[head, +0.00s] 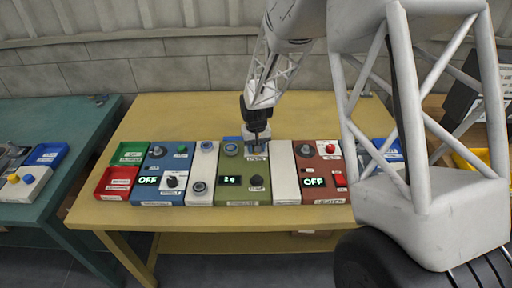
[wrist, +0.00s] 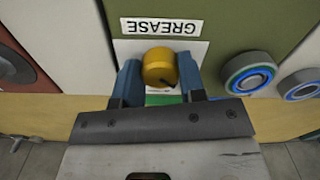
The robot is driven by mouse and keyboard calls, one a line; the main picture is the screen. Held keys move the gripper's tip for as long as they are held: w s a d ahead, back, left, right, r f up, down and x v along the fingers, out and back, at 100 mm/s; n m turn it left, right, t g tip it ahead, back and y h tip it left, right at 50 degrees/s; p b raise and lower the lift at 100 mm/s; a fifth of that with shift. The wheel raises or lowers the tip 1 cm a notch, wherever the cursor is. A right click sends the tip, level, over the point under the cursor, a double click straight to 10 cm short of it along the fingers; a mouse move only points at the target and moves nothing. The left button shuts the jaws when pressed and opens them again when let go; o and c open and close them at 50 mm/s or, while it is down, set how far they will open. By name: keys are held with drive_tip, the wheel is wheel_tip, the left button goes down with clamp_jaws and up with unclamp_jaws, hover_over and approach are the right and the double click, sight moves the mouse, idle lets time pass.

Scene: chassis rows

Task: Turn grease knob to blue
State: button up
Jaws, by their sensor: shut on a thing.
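The grease knob (wrist: 158,68) is a round yellow knob on a white plate, beside the label GREASE (wrist: 163,26), which reads upside down in the wrist view. A dark mark shows on the knob's lower right. My gripper (wrist: 160,78) is shut on the knob, with one blue finger on each side. Green shows on the plate below the knob; I cannot make out a blue mark there. In the head view, my gripper (head: 257,142) is at the top right of the green panel (head: 232,192) and hides the knob.
The panels stand in a row on a yellow table (head: 180,110). A blue panel (head: 160,160) with an OFF display is left, a red panel (head: 318,163) with an OFF display right. Green and red trays (head: 115,180) stand at far left. Ringed buttons (wrist: 250,72) are close to my gripper.

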idle(0.4)
drive_tip(key=o, duration=0.9)
drive_tip(key=shift+r, duration=0.1)
wheel_tip(320, 180, up, 7)
drive_tip(key=shift+r, duration=0.35)
idle(0.3)
